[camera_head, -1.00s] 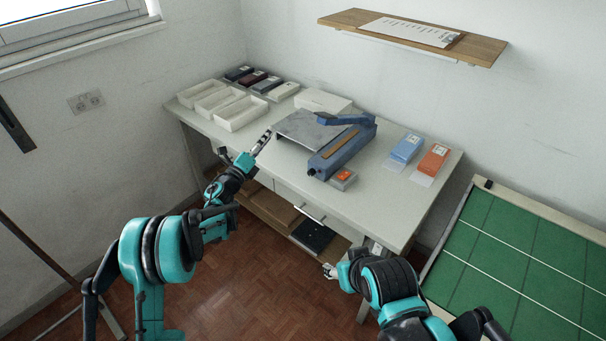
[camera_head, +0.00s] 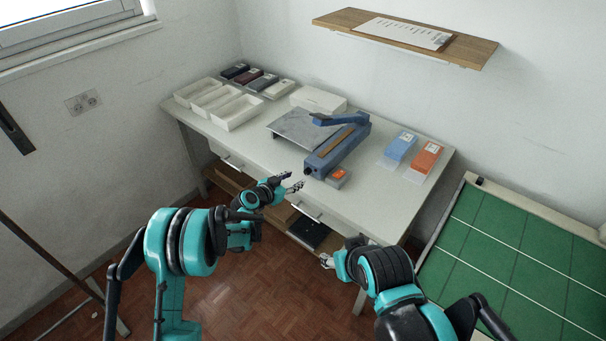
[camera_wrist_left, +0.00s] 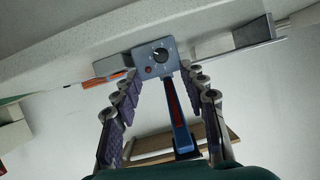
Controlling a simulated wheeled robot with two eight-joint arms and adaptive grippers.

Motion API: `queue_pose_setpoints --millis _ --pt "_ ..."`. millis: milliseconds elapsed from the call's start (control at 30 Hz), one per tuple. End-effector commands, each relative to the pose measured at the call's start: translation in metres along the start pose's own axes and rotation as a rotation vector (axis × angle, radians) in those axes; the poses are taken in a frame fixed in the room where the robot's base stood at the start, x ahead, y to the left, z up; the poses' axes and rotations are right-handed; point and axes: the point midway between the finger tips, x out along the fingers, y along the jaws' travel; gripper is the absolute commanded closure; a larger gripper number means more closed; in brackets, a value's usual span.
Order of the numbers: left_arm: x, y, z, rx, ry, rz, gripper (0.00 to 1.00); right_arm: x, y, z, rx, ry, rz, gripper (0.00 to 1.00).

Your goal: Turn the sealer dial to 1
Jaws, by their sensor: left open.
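The blue sealer (camera_head: 338,152) stands on the white table with its arm at the back. Its dial shows in the left wrist view as a dark round knob (camera_wrist_left: 160,55) with pale marks around it, on the blue end face of the sealer; the marks are too small to read. My left gripper (camera_head: 297,186) is at the table's front edge, just left of the sealer's front end. In the left wrist view its fingers (camera_wrist_left: 160,88) are apart, with the dial beyond and between them, not touched. My right gripper (camera_head: 327,261) is low in front of the table; its jaws are too small to read.
A small grey box with an orange top (camera_head: 338,175) sits beside the sealer's front end. White trays (camera_head: 237,113) stand at the left, blue (camera_head: 400,147) and orange (camera_head: 427,157) packs at the right. A green mat (camera_head: 520,255) lies right of the table. The table's front right is clear.

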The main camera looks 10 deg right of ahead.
Motion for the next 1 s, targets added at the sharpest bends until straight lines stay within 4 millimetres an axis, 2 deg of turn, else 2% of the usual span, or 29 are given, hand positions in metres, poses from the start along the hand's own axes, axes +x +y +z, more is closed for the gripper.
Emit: queue_pose_setpoints --millis 200,400,533,800,967,1000 --pt "0.036 0.000 0.003 0.000 0.001 0.000 0.57 0.010 0.000 0.007 0.000 0.000 0.000 0.49" --pt "0.063 -0.001 0.002 0.000 0.000 -0.002 0.57 0.015 0.000 0.011 0.000 0.000 0.000 0.49" --pt "0.071 -0.001 0.001 0.000 0.001 -0.003 0.57 0.017 0.000 0.012 0.000 0.000 0.000 0.49" --pt "0.072 -0.001 0.000 0.000 0.000 -0.004 0.57 0.016 0.000 0.012 0.000 0.000 0.000 0.49" --pt "0.072 -0.001 0.000 0.000 0.000 -0.004 1.00 0.016 0.000 0.012 0.000 0.000 0.000 0.49" --pt "0.072 -0.001 0.000 0.000 0.000 -0.004 1.00 0.016 0.000 0.012 0.000 0.000 0.000 0.49"
